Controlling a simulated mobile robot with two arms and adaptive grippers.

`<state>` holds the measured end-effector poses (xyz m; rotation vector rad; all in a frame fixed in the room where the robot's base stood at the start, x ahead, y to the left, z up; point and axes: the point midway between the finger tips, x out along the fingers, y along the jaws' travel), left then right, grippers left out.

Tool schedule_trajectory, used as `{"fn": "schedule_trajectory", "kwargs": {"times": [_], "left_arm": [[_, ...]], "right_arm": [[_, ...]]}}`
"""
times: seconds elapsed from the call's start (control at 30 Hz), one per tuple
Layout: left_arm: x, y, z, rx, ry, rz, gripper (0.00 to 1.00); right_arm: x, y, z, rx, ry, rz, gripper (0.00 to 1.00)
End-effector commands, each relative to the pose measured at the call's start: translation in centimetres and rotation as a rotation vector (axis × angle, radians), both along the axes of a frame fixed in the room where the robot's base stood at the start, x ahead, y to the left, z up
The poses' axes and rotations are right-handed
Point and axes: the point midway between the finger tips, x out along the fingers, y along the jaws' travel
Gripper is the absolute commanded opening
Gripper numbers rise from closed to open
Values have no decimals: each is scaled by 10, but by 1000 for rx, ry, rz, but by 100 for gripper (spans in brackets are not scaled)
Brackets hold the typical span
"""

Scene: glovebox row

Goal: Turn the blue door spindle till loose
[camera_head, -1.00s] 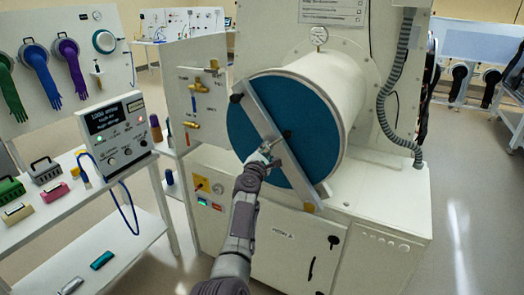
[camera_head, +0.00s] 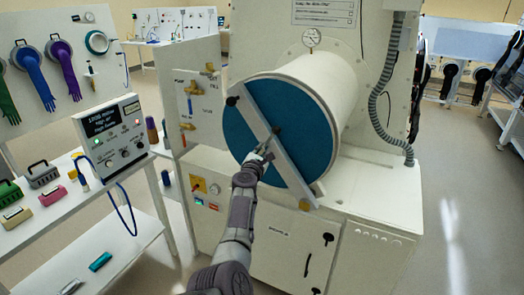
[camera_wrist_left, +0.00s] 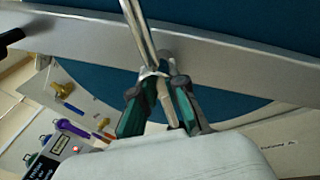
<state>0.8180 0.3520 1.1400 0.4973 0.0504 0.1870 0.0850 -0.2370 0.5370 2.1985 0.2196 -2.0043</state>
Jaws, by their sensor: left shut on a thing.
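The blue round door (camera_head: 240,134) closes the end of a white cylinder in the head view. A grey bar (camera_head: 292,172) lies slantwise across it. The spindle (camera_head: 276,131), a thin metal handle, is at the middle of the bar. My left gripper (camera_head: 264,152) is shut on the lower end of the spindle handle. In the left wrist view the metal rod (camera_wrist_left: 138,30) runs up from between the fingertips of my left gripper (camera_wrist_left: 156,80), across the grey bar (camera_wrist_left: 220,52). My right gripper is out of view.
A gauge (camera_head: 311,38) sits atop the white cylinder (camera_head: 330,85). A valve panel (camera_head: 198,100) stands left of the door. Further left are a control box (camera_head: 113,135) and a shelf (camera_head: 75,205) with small cases. Open floor (camera_head: 460,220) lies to the right.

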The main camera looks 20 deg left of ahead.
Motion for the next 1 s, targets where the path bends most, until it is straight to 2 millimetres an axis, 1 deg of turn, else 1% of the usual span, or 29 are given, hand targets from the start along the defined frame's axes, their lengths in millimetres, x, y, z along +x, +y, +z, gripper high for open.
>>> {"fn": "schedule_trajectory", "kwargs": {"times": [0.03, 0.07, 0.1, 0.17, 0.2, 0.23, 0.5, 0.63, 0.83, 0.9, 0.97, 1.0], "left_arm": [[0, 0, -1, -6, 0, 0, 0], [0, 0, -1, -6, 0, 0, 14], [0, 0, -1, -6, 0, 0, 20], [0, 0, -1, -5, 0, 0, 30], [0, 0, -1, -4, 1, 0, 37], [0, 0, -1, -4, 1, 0, 38], [0, 0, 0, -2, 0, 0, 38], [1, -1, 6, -3, -5, 0, 38], [0, -1, 27, -7, -3, 1, 38], [1, -1, 44, -5, -8, 1, 38], [0, -1, 55, -7, -7, 2, 38], [1, 0, 64, -4, -9, 2, 38]], "right_arm": [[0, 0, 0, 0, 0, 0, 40], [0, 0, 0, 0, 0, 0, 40], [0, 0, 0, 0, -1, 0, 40], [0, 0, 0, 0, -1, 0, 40], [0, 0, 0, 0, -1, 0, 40], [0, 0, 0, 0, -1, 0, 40], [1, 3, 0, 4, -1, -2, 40], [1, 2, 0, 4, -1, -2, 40], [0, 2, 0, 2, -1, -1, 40], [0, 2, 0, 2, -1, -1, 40], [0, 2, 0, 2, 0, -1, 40], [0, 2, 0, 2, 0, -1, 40]]}}
